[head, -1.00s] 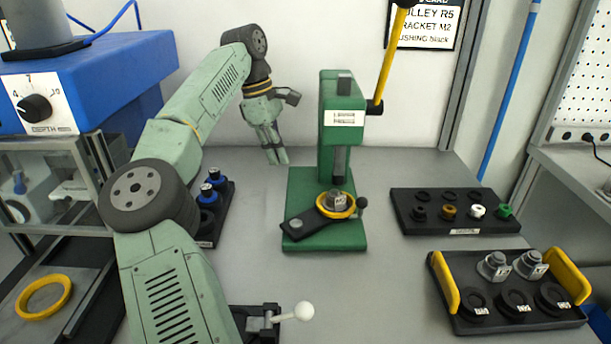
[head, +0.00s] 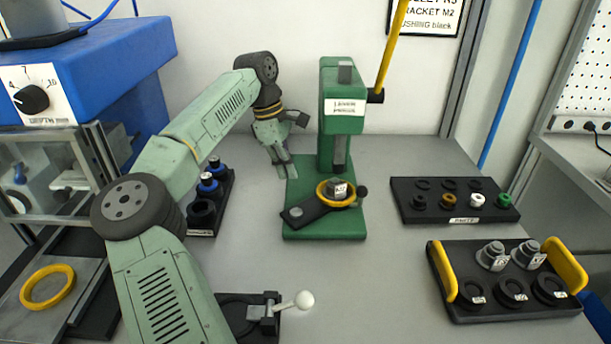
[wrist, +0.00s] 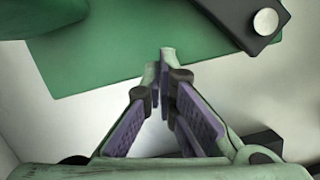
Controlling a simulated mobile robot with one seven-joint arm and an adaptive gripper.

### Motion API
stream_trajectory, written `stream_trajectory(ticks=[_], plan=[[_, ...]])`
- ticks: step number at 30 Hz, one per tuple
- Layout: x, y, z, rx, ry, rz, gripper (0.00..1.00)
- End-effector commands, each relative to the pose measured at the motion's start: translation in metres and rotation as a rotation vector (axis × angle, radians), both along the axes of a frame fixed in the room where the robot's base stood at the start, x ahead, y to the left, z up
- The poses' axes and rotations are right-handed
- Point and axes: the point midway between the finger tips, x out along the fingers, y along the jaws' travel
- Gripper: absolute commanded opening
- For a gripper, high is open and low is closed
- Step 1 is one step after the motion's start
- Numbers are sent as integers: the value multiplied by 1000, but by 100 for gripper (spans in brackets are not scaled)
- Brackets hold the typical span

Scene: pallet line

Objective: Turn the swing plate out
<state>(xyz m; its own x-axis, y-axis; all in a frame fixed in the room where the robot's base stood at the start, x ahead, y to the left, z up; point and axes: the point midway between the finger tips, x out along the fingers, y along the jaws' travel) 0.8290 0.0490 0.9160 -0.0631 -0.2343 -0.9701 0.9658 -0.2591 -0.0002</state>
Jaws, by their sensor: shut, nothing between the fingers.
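The swing plate (head: 309,213) is a dark bar lying on the green base of the lever press (head: 325,230). A silver screw head marks its left end, and a dark knob (head: 362,191) sticks out at its right end. Its right part lies below the ram (head: 340,153) and carries a yellow ring (head: 325,200) with a grey part (head: 339,187) inside. My gripper (head: 284,171) is shut and empty, pointing down by the base's left back edge, apart from the plate. In the wrist view the shut fingertips (wrist: 166,52) overlap the green base, with the plate's screw end (wrist: 248,20) at upper right.
The press's yellow lever (head: 391,55) stands raised. A black parts rack (head: 405,212) and a yellow-handled tray (head: 470,312) stand right. A black rack with blue-collared pieces (head: 222,200) stands left; a white-knobbed clamp (head: 304,300) is in front. The bench between is clear.

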Motion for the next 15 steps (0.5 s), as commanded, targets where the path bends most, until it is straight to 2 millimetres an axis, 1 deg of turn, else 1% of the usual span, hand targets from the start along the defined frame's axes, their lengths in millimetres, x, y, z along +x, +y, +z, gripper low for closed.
stream_trajectory(ticks=[3,5,9,15], plan=[[-3,-6,-22,-2,3,-2,0],[-4,-17,-18,0,-1,-6,0],[-9,-35,-19,0,-1,-3,0],[-12,-44,-22,0,0,0,0]])
